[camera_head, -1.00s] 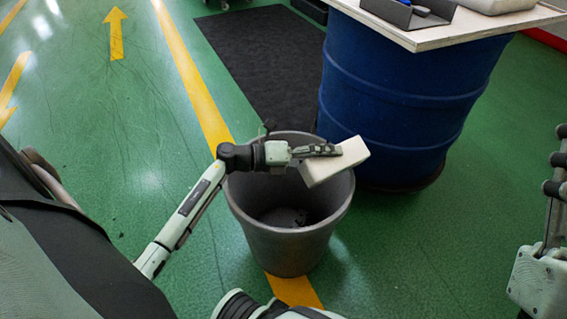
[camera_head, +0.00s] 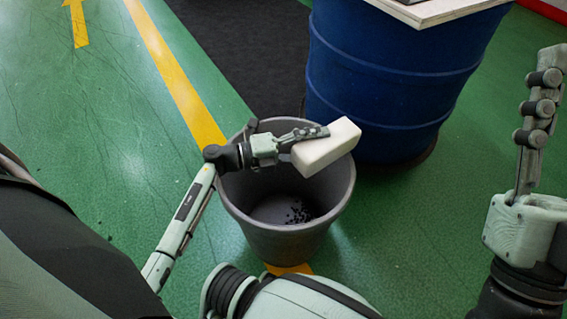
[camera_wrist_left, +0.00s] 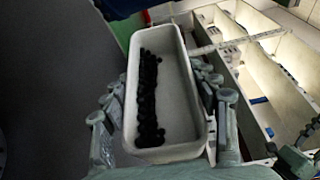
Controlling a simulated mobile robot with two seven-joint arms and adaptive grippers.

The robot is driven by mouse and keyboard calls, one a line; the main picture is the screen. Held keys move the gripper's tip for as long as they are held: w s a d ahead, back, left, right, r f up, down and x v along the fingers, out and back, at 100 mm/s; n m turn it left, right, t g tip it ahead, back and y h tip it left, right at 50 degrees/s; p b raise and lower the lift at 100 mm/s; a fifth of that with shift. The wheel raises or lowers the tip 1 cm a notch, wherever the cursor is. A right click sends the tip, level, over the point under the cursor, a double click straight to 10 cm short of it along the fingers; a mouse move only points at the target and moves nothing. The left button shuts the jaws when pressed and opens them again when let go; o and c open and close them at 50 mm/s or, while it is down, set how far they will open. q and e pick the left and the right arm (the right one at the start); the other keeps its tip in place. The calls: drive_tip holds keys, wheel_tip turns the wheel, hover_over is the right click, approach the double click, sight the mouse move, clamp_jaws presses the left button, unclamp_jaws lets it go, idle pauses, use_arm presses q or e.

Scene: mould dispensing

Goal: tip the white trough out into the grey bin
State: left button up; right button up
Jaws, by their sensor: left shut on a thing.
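The white trough (camera_head: 328,146) is in my left gripper (camera_head: 312,135), tilted above the right part of the grey bin's (camera_head: 232,196) mouth. The head view shows its outside, not its inside. In the left wrist view the trough (camera_wrist_left: 181,105) lies between the fingers, with a row of black pieces (camera_wrist_left: 147,95) along its left wall. Small black bits (camera_head: 298,212) lie on the bin's floor. My right gripper (camera_head: 540,110) is at the right edge, raised and away from the bin; I cannot tell its opening.
A blue drum (camera_head: 385,85) with a pale board (camera_head: 430,12) on top stands just behind and right of the bin. A dark mat (camera_head: 235,50) lies behind the bin. The green floor is clear to the left and right.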

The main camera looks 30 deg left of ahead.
use_arm(q)
drive_tip(key=shift+f, duration=0.1)
use_arm(e)
drive_tip(key=shift+s+r, duration=0.1)
drive_tip(key=shift+s, duration=0.05)
use_arm(q)
drive_tip(key=shift+w+a+f+n, duration=0.1)
drive_tip(key=shift+a+f+n, duration=0.05)
drive_tip(key=shift+n, duration=0.15)
use_arm(e)
drive_tip(key=shift+s+r+t, duration=0.15)
drive_tip(key=shift+r+t, duration=0.05)
drive_tip(key=shift+t, duration=0.1)
